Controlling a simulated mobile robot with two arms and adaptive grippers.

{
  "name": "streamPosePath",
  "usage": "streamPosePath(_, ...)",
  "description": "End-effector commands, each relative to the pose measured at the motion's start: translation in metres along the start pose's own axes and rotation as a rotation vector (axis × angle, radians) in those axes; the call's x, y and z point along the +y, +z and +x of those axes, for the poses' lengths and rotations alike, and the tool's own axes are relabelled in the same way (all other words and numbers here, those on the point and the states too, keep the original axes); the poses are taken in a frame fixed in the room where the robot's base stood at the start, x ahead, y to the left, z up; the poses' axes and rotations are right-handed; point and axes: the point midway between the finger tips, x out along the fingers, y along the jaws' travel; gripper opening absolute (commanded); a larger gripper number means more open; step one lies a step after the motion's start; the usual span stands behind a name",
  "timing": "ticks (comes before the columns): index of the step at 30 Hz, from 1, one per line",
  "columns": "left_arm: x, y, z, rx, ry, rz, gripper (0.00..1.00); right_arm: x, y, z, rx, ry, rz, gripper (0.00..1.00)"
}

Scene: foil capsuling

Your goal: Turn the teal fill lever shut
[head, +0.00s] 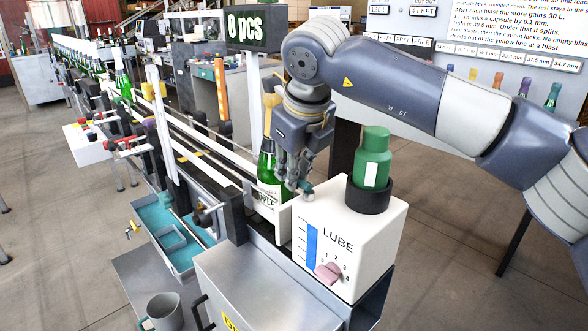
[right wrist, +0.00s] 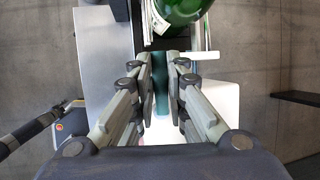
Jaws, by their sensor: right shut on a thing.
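The teal fill lever (head: 307,193) shows as a small teal end on top of the white LUBE box (head: 365,245), at its left side. My right gripper (head: 299,184) points down over that corner of the box, with its fingers at the lever. In the right wrist view, a teal bar (right wrist: 161,92) lies between the two fingers (right wrist: 162,80), which are closed on it. The fingers hide part of the lever, so its exact angle is hard to tell. My left gripper is not in view.
A green bottle (head: 268,165) with a gold top stands close left of my right gripper. A dark green container (head: 372,160) sits on the LUBE box. A pink knob (head: 329,271) is on its front. A blue tray (head: 158,222) and grey mug (head: 164,311) are front left.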

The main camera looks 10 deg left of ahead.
Motion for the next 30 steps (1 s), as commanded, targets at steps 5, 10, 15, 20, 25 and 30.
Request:
streamPosePath(5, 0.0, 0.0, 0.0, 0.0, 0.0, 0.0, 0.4, -0.003, 0.002, -0.003, -0.007, -0.005, 0.004, 0.34)
streamPosePath(10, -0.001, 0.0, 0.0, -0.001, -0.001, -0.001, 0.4, -0.002, 0.001, -0.002, -0.004, -0.003, 0.002, 0.34)
streamPosePath(15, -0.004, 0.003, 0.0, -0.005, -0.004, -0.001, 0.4, -0.001, 0.001, -0.002, -0.003, -0.002, 0.001, 0.34)
streamPosePath(20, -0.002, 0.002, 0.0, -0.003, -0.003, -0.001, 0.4, -0.001, 0.001, -0.018, -0.006, -0.003, 0.001, 0.34)
streamPosePath(25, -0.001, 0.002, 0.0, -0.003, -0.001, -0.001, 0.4, -0.001, 0.001, -0.053, -0.006, -0.004, 0.001, 0.34)
streamPosePath(30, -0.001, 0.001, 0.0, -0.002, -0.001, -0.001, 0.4, -0.002, 0.001, -0.088, -0.006, -0.004, 0.003, 0.34)
